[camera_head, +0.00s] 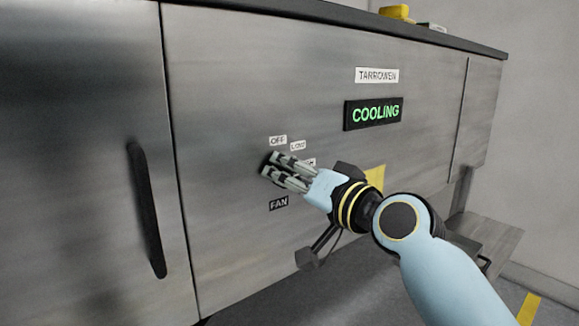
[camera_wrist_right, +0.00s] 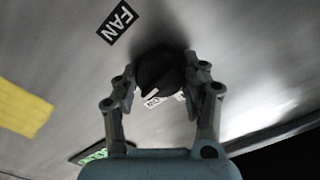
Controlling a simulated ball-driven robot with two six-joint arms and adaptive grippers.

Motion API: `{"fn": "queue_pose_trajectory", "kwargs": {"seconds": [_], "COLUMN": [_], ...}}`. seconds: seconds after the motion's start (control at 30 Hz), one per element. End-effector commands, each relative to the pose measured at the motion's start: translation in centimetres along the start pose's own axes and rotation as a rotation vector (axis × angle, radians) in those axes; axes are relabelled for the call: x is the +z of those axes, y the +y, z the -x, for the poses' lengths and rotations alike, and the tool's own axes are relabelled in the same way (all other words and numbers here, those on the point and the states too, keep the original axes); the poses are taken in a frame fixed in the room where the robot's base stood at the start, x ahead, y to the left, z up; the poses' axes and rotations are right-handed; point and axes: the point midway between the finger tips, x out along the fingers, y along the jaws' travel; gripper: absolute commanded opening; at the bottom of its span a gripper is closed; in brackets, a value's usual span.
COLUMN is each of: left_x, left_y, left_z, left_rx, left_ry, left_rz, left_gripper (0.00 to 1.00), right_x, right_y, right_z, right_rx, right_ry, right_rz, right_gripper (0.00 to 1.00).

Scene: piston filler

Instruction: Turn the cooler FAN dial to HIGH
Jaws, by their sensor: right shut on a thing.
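The cooler's FAN dial (camera_wrist_right: 162,76) is a round black knob on the steel front, with a pale mark on its lower rim in the right wrist view. My right gripper (camera_head: 268,165) reaches the panel between the FAN label (camera_head: 278,203) and the OFF label (camera_head: 277,140). In the right wrist view its two fingers (camera_wrist_right: 163,66) are shut on the dial's sides. The LOW label (camera_head: 298,145) shows above the fingers; the HIGH label (camera_head: 309,162) is mostly hidden by them. I cannot tell which setting the mark meets. My left gripper is not in view.
A green COOLING display (camera_head: 373,112) sits below the TARROWEN plate (camera_head: 377,75). A tall black door handle (camera_head: 146,210) stands left of the dial. A yellow patch (camera_head: 376,177) shows behind my right wrist. Yellow things (camera_head: 394,12) lie on the top.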

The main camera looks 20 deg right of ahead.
Motion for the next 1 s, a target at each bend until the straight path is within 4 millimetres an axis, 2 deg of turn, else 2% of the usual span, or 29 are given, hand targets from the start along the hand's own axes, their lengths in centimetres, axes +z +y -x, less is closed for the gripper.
{"fn": "queue_pose_trajectory", "kwargs": {"seconds": [0.3,0.8,0.83,1.0], "left_x": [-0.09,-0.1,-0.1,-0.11], "left_y": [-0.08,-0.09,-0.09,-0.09], "left_z": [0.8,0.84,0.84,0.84], "left_rx": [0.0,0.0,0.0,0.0], "left_ry": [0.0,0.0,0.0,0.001], "left_rz": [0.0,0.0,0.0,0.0], "left_gripper": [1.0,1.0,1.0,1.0], "right_x": [-0.01,0.03,0.03,0.02], "right_y": [0.01,0.02,0.02,0.01], "right_z": [0.0,0.0,0.0,0.0], "right_rx": [0.001,0.0,0.0,0.0], "right_ry": [0.0,0.0,0.0,0.0], "right_rz": [-0.099,-0.115,-0.115,-0.114], "right_gripper": [0.12,0.12,0.48,0.68]}}
